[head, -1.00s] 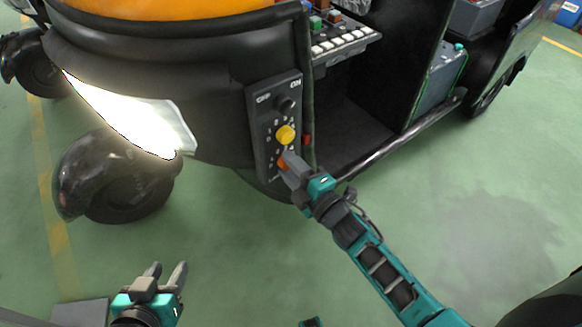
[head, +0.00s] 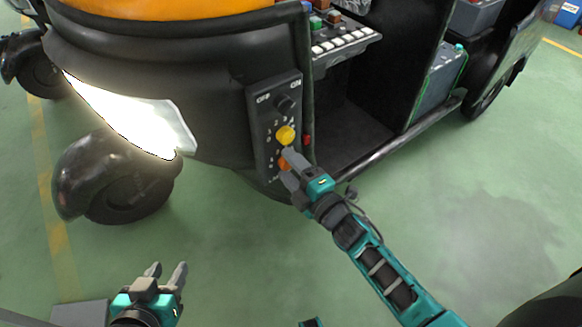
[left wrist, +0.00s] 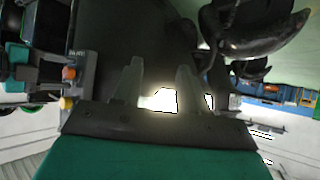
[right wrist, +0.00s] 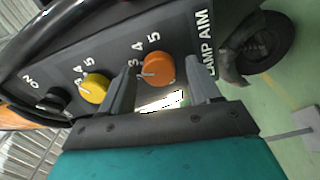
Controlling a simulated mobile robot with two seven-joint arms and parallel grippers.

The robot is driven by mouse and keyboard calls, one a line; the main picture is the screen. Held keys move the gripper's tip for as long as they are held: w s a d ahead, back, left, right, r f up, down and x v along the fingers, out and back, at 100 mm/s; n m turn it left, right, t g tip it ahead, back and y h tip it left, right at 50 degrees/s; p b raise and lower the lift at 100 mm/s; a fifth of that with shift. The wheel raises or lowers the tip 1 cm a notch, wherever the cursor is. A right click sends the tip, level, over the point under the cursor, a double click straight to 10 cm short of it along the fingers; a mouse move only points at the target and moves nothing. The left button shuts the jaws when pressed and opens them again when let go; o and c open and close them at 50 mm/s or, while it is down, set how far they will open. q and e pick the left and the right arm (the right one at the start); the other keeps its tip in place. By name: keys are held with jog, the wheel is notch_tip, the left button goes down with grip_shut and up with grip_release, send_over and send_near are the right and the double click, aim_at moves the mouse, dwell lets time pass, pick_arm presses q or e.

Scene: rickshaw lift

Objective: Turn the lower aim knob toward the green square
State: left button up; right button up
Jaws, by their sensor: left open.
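The lower aim knob (head: 284,163) is orange and sits low on the dark panel, partly hidden by my right gripper (head: 290,168) in the head view. In the right wrist view the orange knob (right wrist: 158,68) shows between the two spread fingers of my right gripper (right wrist: 161,72), beside the numbers 3, 4, 5 and the words LAMP AIM. The fingers look apart from the knob's sides; contact cannot be told. I see no green square. My left gripper (head: 166,273) is open and empty, low at the left, away from the panel.
A yellow knob (head: 285,135) sits just above the orange one, with a black ON switch (head: 285,104) above it. The lit headlamp (head: 130,115) and front wheel (head: 115,175) are to the left. Green floor (head: 220,240) is clear between my arms.

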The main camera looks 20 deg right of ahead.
pick_arm(q)
jog(key=shift+d, duration=0.1)
pick_arm(e)
jog(key=shift+s+d, duration=0.1)
jog(key=shift+s, duration=0.2)
pick_arm(q)
jog(key=shift+s+a+p, duration=0.25)
jog(key=shift+a+p, duration=0.1)
jog(key=shift+p, duration=0.25)
pick_arm(e)
jog(key=v, duration=1.2)
jog(key=shift+s, duration=0.15)
pick_arm(q)
jog(key=shift+w+r, duration=0.15)
pick_arm(e)
jog(key=shift+r, duration=0.1)
